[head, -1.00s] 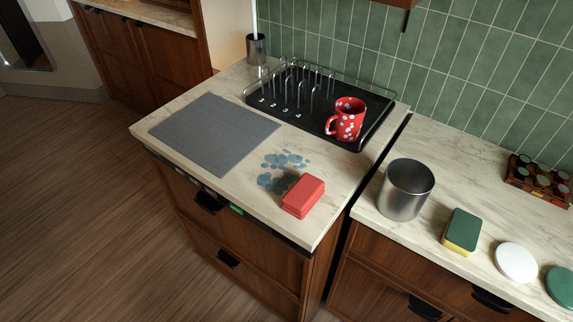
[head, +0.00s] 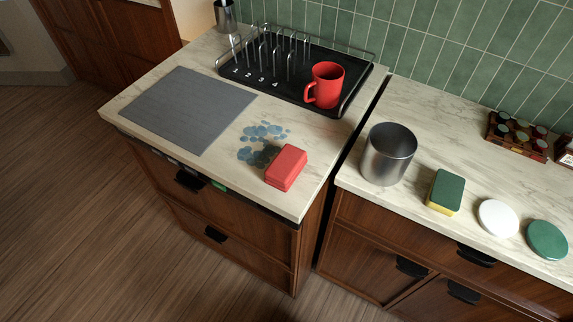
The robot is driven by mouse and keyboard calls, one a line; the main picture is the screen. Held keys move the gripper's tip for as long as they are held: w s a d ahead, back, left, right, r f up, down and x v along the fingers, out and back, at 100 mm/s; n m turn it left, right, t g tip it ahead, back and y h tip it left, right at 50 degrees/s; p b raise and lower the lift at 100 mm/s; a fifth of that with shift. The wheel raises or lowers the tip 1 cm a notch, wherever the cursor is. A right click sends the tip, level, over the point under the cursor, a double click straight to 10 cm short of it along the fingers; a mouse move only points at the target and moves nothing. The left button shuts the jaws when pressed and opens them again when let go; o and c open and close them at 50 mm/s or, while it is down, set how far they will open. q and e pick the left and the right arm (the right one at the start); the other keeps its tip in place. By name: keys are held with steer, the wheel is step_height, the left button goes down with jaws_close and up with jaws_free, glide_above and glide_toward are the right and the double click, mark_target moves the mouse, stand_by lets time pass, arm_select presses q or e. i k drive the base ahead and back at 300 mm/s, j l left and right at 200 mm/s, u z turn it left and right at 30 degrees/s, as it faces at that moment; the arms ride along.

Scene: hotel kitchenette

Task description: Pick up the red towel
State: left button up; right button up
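The red towel (head: 286,167) is a folded, block-like stack lying on the marble counter (head: 215,174) near its front right corner. It lies beside a patch of blue spill (head: 262,144), at the patch's lower right edge. Neither of my grippers shows in the head view, and nothing touches the towel.
A grey mat (head: 187,108) lies left. A black rack (head: 290,82) holds a red mug (head: 325,85). Past a gap, the right counter bears a metal canister (head: 388,154), a green-yellow sponge (head: 445,191), white (head: 498,218) and green discs (head: 547,240), and a spice rack (head: 517,137).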

mark_target(282, 173)
steer(key=k+j+z, duration=0.15)
steer(key=j+z, duration=0.3)
steer(key=k+j+z, duration=0.2)
steer(key=z, duration=0.3)
steer(key=j, duration=0.1)
